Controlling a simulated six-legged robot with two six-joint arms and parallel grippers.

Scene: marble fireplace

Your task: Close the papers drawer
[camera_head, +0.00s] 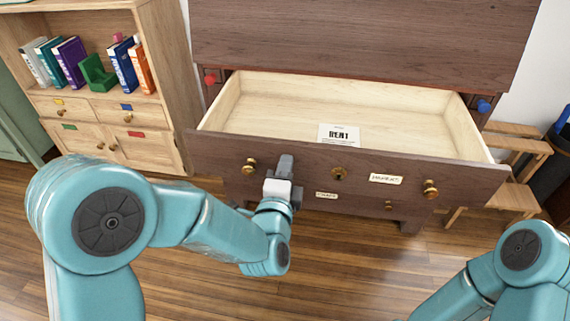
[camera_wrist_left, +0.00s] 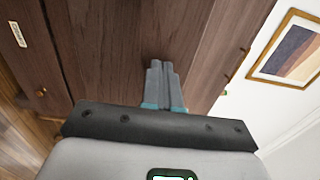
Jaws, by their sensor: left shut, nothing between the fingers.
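The papers drawer (camera_head: 290,150) is pulled far out of the dark wooden desk (camera_head: 360,35); its pale inside is exposed. A white sheet reading "RENT" (camera_head: 338,135) lies inside. The drawer's dark front has brass knobs, a round brass piece in the middle and a label (camera_head: 385,179) too small to read surely. My left gripper (camera_head: 285,163) is shut and empty, upright at the drawer front, right of the left knob (camera_head: 249,166). In the left wrist view its fingers (camera_wrist_left: 163,70) point at dark wood; I cannot tell whether they touch. My right gripper is out of view.
A lower drawer with a small label (camera_head: 326,195) sits below. A bookcase with books (camera_head: 122,65) stands left. A wooden step stool (camera_head: 515,165) and a dark bin (camera_head: 555,155) stand right. Wooden floor (camera_head: 350,270) in front is open. A framed picture (camera_wrist_left: 295,50) hangs on the wall.

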